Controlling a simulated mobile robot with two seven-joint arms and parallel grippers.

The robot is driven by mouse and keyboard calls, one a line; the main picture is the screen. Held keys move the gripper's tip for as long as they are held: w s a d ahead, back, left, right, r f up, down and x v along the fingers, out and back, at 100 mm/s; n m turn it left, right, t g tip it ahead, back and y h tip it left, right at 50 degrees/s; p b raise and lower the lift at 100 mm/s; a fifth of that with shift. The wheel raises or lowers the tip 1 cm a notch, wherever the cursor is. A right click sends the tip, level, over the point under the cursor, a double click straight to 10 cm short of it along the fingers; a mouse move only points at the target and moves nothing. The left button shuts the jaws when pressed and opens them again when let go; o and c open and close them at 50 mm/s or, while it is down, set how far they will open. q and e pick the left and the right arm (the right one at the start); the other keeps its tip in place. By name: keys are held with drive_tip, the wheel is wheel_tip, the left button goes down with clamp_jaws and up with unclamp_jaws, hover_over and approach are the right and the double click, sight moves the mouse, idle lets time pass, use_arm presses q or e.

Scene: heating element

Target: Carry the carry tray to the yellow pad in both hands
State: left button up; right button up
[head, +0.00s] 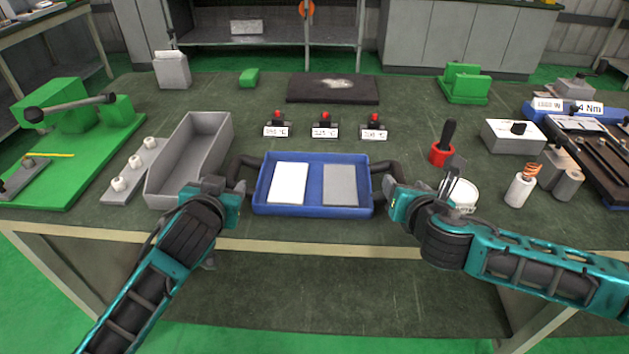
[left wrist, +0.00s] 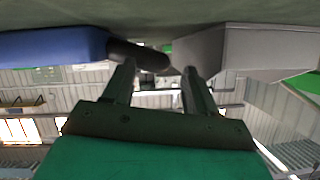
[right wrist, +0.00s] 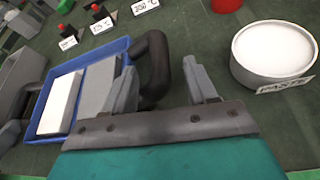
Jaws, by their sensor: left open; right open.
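The carry tray (head: 312,211) is a blue shallow tray with a dark loop handle at each end, near the table's front edge. It holds a white block (head: 288,184) and a grey block (head: 340,185). My left gripper (head: 240,186) is open at the left handle (head: 243,167); that handle (left wrist: 140,55) shows beyond the fingers in the left wrist view. My right gripper (head: 394,188) is open at the right handle (head: 386,172). In the right wrist view, that handle (right wrist: 157,65) lies beyond the finger gap, nearer the left finger. I cannot make out a yellow pad.
A grey open bin (head: 190,160) stands close left of the tray. A white round container (head: 465,194) and a red holder (head: 440,152) stand to its right. Several small labelled switches (head: 325,125) stand behind it. A dark plate (head: 332,89) lies further back.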

sight(229, 178)
use_arm(q)
drive_tip(key=shift+x, duration=2.35)
use_arm(e)
drive_tip(key=shift+x, duration=2.35)
use_arm(q)
clamp_jaws()
use_arm(e)
clamp_jaws()
use_arm(q)
drive_tip(key=shift+r, duration=0.1)
use_arm(e)
drive_tip(key=shift+r, duration=0.1)
